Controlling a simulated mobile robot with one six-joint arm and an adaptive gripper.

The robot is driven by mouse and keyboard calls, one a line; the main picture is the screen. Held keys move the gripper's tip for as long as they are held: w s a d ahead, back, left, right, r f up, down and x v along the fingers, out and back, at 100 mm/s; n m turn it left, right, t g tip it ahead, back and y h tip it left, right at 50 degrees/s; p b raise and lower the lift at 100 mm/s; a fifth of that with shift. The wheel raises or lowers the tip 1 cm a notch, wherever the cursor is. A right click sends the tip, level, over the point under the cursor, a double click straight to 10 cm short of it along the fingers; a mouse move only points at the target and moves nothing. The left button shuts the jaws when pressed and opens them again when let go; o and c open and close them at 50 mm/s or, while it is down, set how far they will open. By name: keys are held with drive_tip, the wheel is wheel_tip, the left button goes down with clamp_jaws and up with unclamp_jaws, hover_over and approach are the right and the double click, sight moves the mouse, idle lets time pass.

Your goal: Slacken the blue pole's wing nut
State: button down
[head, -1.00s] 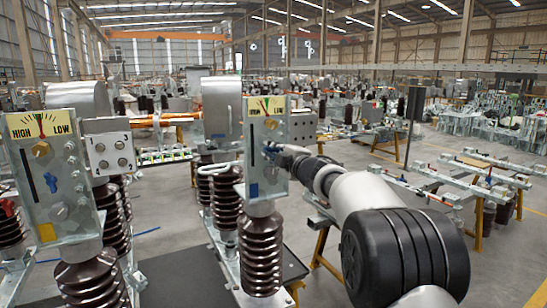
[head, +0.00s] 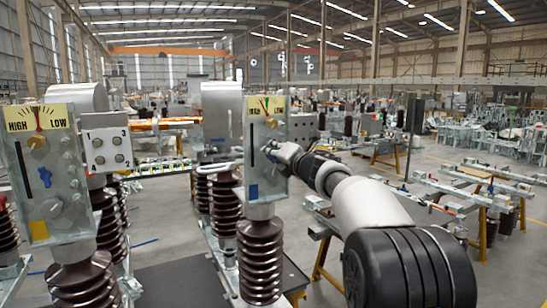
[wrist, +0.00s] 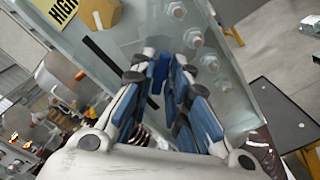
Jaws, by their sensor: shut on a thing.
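The blue pole is the middle one, with a dark ribbed insulator (head: 260,262) and an upright metal plate (head: 270,180) that carries a small blue square (head: 253,191). My gripper (head: 279,154) reaches this plate from the right and hides the wing nut in the head view. In the wrist view my gripper (wrist: 160,85) has its blue-padded fingers shut on the blue wing nut (wrist: 158,72), on the face of the plate. Much of the nut is hidden between the fingertips. A yellow HIGH/LOW gauge (head: 266,105) tops the plate, above a gold hex nut.
A similar pole with a yellow square (head: 45,230) and its own blue wing nut (head: 45,177) stands at the left. A numbered terminal box (head: 107,150) is between the two plates. Several bolt heads (wrist: 193,38) sit near the fingers.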

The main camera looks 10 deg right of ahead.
drive_tip(key=n+b, duration=0.2)
drive_tip(key=n, duration=0.2)
drive_tip(key=shift+f+n, duration=0.1)
drive_tip(key=shift+n, duration=0.3)
idle(0.4)
drive_tip(key=c, duration=1.5)
unclamp_jaws()
drive_tip(key=v, duration=1.2)
